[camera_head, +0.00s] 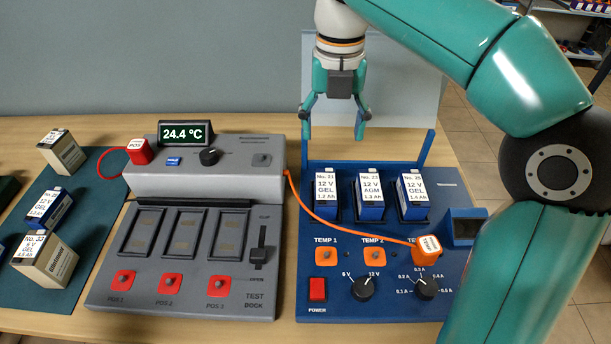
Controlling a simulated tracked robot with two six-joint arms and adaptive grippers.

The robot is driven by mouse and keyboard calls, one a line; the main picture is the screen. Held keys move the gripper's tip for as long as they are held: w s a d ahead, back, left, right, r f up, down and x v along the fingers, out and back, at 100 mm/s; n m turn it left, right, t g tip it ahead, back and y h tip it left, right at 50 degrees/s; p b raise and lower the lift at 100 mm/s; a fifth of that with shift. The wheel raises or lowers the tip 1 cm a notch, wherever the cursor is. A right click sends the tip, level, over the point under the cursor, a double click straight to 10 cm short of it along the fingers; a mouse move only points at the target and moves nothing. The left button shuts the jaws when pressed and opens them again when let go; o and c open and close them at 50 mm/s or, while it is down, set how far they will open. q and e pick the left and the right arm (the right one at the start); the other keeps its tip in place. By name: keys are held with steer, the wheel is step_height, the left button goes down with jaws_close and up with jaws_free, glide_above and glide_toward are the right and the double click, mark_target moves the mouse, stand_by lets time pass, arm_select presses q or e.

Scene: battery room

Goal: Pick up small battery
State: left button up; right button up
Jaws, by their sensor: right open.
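Three small blue-and-white batteries stand in the slots of the blue charger (318,262): No. 21 12 V GEL (325,188), No. 23 12 V AGM (369,190) and No. 25 12 V GEL (412,190). On the dark green mat (72,196) at the left lie a beige battery (62,150), a smaller blue-and-white battery (49,207) and a beige No. 33 battery (45,258). My right gripper (334,128) is open and empty, pointing down above the back of the charger, apart from the batteries. My left gripper is not in view.
The grey test dock (190,305) with three empty bays stands mid-table, its display reading 24.4 °C. An orange cable (330,219) runs from it to an orange plug (427,248) on the charger. My right arm covers the right side.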

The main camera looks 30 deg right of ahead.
steer(key=b, duration=0.3)
glide_above(325, 185)
steer(key=f, duration=1)
steer(key=shift+s+f, duration=0.2)
steer(key=shift+s, duration=0.05)
steer(key=shift+w+f, duration=0.15)
steer(key=shift+f, duration=3)
steer(key=shift+c, duration=0.3)
steer(key=shift+r, duration=0.1)
jaws_close()
